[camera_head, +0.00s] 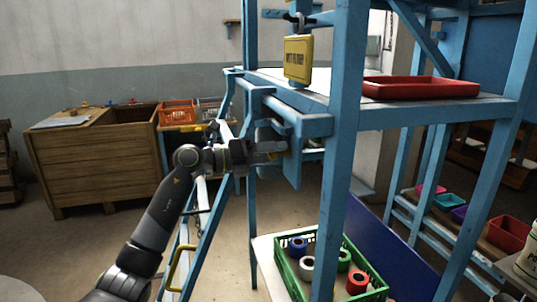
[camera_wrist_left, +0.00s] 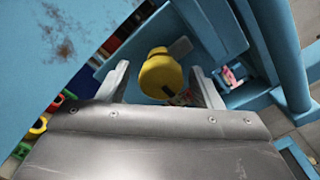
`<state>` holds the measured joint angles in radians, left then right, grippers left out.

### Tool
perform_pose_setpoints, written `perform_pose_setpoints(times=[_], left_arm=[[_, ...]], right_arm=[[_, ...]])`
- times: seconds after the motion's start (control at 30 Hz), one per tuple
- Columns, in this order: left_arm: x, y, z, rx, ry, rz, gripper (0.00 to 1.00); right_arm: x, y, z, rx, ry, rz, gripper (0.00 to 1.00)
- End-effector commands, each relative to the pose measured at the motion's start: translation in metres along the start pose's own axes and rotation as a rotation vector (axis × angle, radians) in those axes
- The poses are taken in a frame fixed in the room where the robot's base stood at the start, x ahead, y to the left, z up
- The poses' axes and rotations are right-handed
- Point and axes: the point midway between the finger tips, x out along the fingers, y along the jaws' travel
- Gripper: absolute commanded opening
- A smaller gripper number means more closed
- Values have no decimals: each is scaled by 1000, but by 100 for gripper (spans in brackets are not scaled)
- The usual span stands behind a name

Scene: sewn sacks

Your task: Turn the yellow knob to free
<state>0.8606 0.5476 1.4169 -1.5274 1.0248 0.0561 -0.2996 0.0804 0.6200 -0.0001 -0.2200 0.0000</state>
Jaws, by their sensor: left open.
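The yellow knob (camera_wrist_left: 162,75) shows in the left wrist view, mounted on a blue plate, with a dark mark on its lower edge. My left gripper (camera_wrist_left: 161,84) is open, with one finger on each side of the knob. Gaps show between the fingers and the knob, so I cannot tell any contact. In the head view my left gripper (camera_head: 278,151) reaches to the blue frame under the shelf; the knob is hidden there. My right gripper is not in view.
Blue rack posts (camera_head: 343,150) stand right beside my left gripper. A yellow sign (camera_head: 298,59) hangs above it. A red tray (camera_head: 420,87) lies on the shelf. A green crate (camera_head: 297,285) with several spools stands below. A wooden box (camera_head: 95,160) is at left.

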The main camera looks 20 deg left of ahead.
Motion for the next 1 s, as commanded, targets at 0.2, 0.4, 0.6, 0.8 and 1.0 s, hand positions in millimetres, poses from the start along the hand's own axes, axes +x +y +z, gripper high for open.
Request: perform_pose_setpoints(times=[0.2, 0.4, 0.6, 0.8, 1.0], left_arm=[[-15, 2, 0, 2, -2, 3, 59], [-53, 4, -1, 3, -1, 7, 59], [-92, 3, -2, 2, -1, 6, 59], [-128, 3, -2, 1, 0, 6, 59], [-157, 3, -2, -1, 1, 5, 59]], right_arm=[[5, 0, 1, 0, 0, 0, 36], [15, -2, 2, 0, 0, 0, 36], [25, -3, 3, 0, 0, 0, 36], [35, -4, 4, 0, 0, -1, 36], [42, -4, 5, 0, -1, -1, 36]])
